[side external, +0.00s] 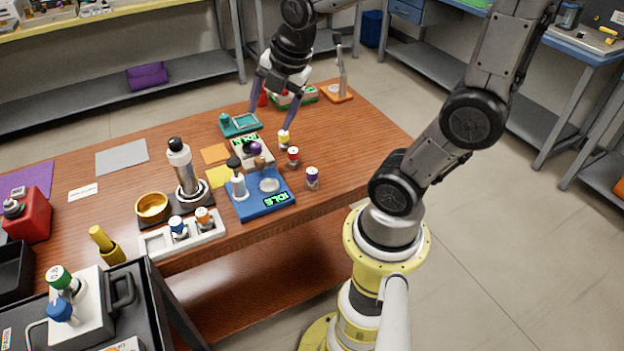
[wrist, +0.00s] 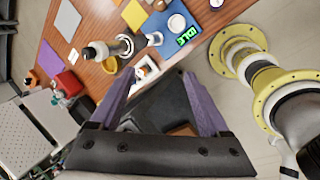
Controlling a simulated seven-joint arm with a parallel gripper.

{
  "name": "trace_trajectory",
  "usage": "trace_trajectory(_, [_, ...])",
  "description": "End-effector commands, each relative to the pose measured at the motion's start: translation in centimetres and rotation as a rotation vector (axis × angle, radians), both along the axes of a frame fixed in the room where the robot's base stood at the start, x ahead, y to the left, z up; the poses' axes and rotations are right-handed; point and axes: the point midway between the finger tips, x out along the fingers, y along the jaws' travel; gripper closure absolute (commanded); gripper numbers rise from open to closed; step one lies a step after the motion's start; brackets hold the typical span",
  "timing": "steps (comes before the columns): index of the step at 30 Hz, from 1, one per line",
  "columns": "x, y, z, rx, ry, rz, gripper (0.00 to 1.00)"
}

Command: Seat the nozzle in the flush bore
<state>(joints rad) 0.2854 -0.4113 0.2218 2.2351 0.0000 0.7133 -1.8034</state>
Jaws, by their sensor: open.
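My gripper (side external: 272,105) is open and empty, high above the back of the wooden table in the side view. Its two purple fingers spread apart in the wrist view (wrist: 160,76), with nothing between them. I cannot tell for sure which part is the nozzle or where the flush bore is. A yellow angled piece (side external: 103,240) stands near the table's front left edge. A metal cylinder with a white and black top (side external: 183,166) stands upright on a dark base; it also shows in the wrist view (wrist: 122,46).
A blue scale (side external: 265,205) carries a white bottle and dish. Small capped vials (side external: 312,178) stand around it. A white tray (side external: 160,243), gold bowl (side external: 152,207) and red container (side external: 32,215) lie left. A dark cart (side external: 140,290) adjoins the table.

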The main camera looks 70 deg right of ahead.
Motion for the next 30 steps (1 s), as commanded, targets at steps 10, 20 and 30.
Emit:
trace_trajectory(10, [-2.0, -12.0, -12.0, 0.054, 0.323, 0.062, 0.20])
trace_trajectory(20, [-4.5, -13.5, -15.5, 0.118, 0.371, -0.026, 0.20])
trace_trajectory(30, [-4.4, -13.5, -21.4, 0.115, 0.369, -0.025, 0.20])
